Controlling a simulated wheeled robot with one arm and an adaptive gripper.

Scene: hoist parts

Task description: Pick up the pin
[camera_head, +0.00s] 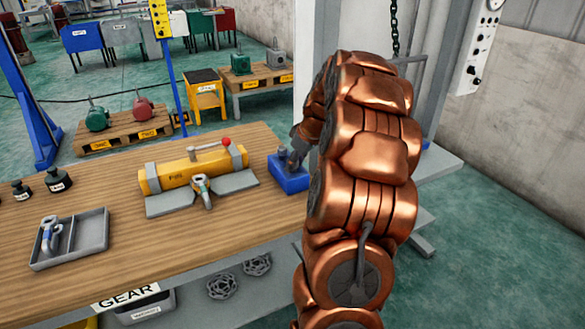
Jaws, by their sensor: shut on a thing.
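My gripper (293,158) is at the right end of the wooden workbench, low over a blue block (290,184). It is shut on a small grey thing at the block's top, which I take to be the pin. The pin is mostly hidden by the fingers, and I cannot tell whether it is still seated in the block or clear of it. My copper-coloured arm covers the area to the right of the gripper.
A yellow cylinder (185,174) with a red-knobbed lever lies on grey plates left of the block. A grey tray (93,240) holds a shackle-like part (50,236). Dark weights (59,180) stand far left. Bare wood (170,240) lies in front.

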